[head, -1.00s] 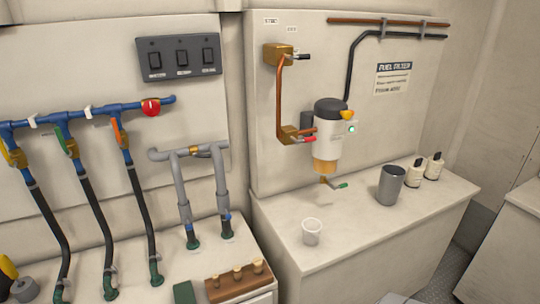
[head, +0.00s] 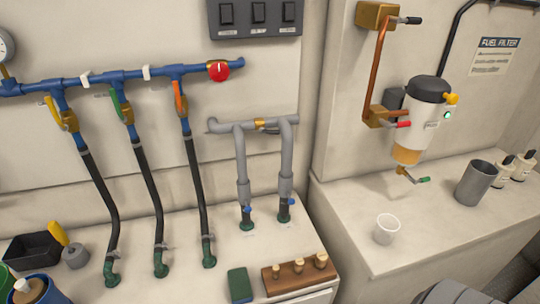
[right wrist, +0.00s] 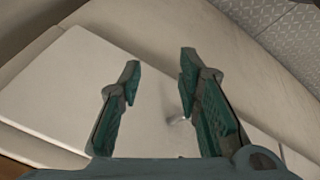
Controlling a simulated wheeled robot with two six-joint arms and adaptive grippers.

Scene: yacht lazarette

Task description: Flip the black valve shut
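The black-handled valve (head: 410,20) sits at the top of the copper pipe on the right panel in the head view. Its lever sticks out to the right of a brass block (head: 377,15), roughly level. A red-handled valve (head: 397,123) is lower on the same pipe, and a green-handled one (head: 418,180) is under the filter. My right gripper (right wrist: 158,75) is open in the right wrist view, with nothing seen between its fingers, above a pale surface. It is far from the black lever as far as I can tell. My left gripper is not in view.
The filter (head: 425,120) hangs beside the pipe. A white cup (head: 387,229), a grey cup (head: 475,184) and bottles (head: 522,170) stand on the right counter. The left panel carries a blue manifold (head: 100,78) with a red knob (head: 218,71) and coloured levers.

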